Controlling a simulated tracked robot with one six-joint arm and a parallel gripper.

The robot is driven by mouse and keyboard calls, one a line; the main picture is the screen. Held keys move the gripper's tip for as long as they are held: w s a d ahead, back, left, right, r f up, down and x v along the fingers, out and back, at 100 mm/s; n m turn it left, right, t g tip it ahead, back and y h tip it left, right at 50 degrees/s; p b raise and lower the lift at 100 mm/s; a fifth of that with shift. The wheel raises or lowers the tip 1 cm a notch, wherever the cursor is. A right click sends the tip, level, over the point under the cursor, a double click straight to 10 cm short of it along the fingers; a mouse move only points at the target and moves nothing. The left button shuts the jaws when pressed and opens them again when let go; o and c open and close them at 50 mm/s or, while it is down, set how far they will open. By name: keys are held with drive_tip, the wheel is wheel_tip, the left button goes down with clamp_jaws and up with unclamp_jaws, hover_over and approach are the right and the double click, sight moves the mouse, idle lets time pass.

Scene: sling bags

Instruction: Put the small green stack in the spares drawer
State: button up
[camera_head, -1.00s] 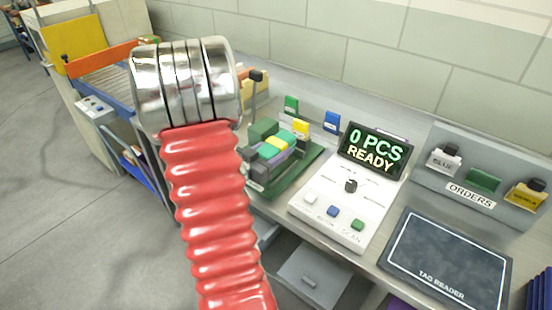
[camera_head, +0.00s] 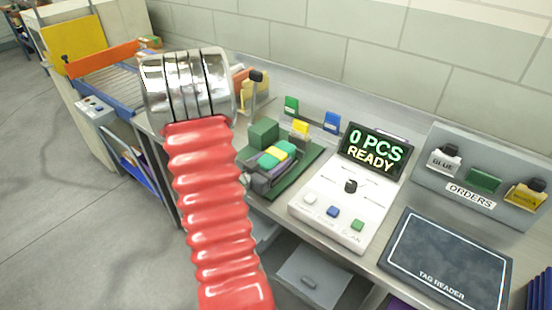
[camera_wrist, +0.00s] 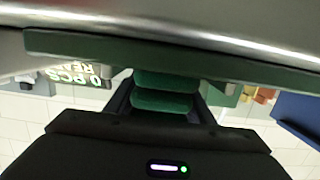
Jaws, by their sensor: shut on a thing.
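The small green stack (camera_wrist: 163,92) sits between the two dark fingers of my gripper (camera_wrist: 162,100) in the wrist view; at least two rounded layers show. My gripper is shut on it. In the head view my gripper (camera_head: 257,181) is a dark grey shape just right of my red arm, low by the green mat, and is partly hidden. Green and yellow pieces (camera_head: 277,153) show beside it; I cannot tell which of them is held. A grey drawer (camera_head: 318,268) with a handle is under the bench; no label is readable.
A green mat (camera_head: 298,178) lies on the bench with a green block (camera_head: 263,135). Right of it are a white console (camera_head: 318,187) reading 0 PCS READY, a tag reader pad (camera_head: 440,258) and an orders rack (camera_head: 418,184). A roller conveyor (camera_head: 100,85) stands back left.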

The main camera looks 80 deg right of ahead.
drive_tip(key=shift+f, duration=0.15)
drive_tip(key=o, duration=1.3)
drive_tip(key=shift+w+v, duration=0.15)
drive_tip(key=shift+v, duration=3.3)
drive_tip(key=shift+w+v, duration=0.1)
drive_tip(key=shift+v, duration=3.35)
drive_tip(key=shift+w+d+f, duration=0.1)
drive_tip(key=shift+f, duration=0.05)
